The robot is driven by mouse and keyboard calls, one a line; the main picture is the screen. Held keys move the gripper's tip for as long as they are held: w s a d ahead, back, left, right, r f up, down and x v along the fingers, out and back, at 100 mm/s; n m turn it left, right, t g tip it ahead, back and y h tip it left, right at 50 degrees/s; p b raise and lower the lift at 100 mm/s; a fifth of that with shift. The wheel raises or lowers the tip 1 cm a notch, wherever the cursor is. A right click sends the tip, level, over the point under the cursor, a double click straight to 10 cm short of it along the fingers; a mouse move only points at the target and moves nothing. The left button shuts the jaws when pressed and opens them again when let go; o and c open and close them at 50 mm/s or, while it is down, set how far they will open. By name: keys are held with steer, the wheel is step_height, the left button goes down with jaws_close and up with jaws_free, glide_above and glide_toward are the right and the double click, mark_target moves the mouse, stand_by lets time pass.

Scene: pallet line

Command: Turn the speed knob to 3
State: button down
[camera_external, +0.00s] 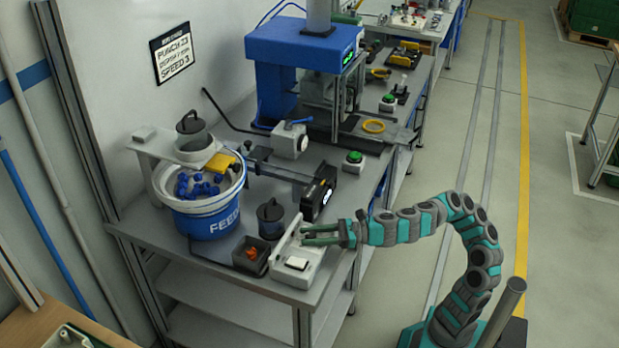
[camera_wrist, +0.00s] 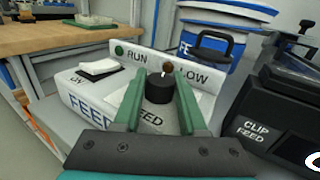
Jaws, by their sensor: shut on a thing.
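The black speed knob (camera_wrist: 159,90) stands on a white control box (camera_wrist: 88,88) with FEED lettering, seen in the wrist view. My gripper (camera_wrist: 160,84) has its green fingers on both sides of the knob and is shut on it. A light mark shows near the knob's top far edge, but the dial numbers around it are too small or covered to read. In the external view my gripper (camera_external: 322,235) reaches over the control box (camera_external: 298,258) from the right, and the knob is hidden there.
The box has a white rocker switch (camera_wrist: 100,68), a green RUN lamp (camera_wrist: 119,49) and a dark brown LOW lamp (camera_wrist: 167,67). A blue FEED bucket (camera_external: 209,215) stands behind left, with a black clip feed unit (camera_external: 319,194) close by. A wall sign (camera_external: 172,53) reads SPEED 3.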

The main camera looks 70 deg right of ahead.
steer(key=shift+s+a+m+t+h, duration=0.1)
steer(key=shift+a+m+t+h, duration=0.15)
steer(key=shift+m+t+h, duration=0.45)
steer(key=m+h+p, duration=0.1)
steer(key=h, duration=0.1)
steer(key=m+h+p, duration=0.1)
steer(key=m+h, duration=0.1)
steer(key=h, duration=0.1)
steer(key=shift+r+t, duration=0.15)
steer(key=shift+t, duration=0.15)
steer(key=shift+d+m+h+p, duration=0.15)
steer(key=shift+m+h+p, duration=1.25)
steer(key=shift+h, duration=1.2)
steer(key=shift+d+m+h, duration=0.1)
steer(key=shift+m+h, duration=0.2)
steer(key=shift+m, duration=0.1)
steer(key=shift+c, duration=2.3)
jaws_free()
steer(key=shift+s+a+f, duration=0.1)
steer(key=shift+s+a, duration=0.15)
steer(key=shift+s, duration=1)
steer(key=shift+s+a+f, duration=0.1)
steer(key=shift+s+a, duration=0.2)
steer(key=shift+s, duration=0.9)
steer(key=shift+s+a, duration=0.25)
steer(key=shift+s, duration=1)
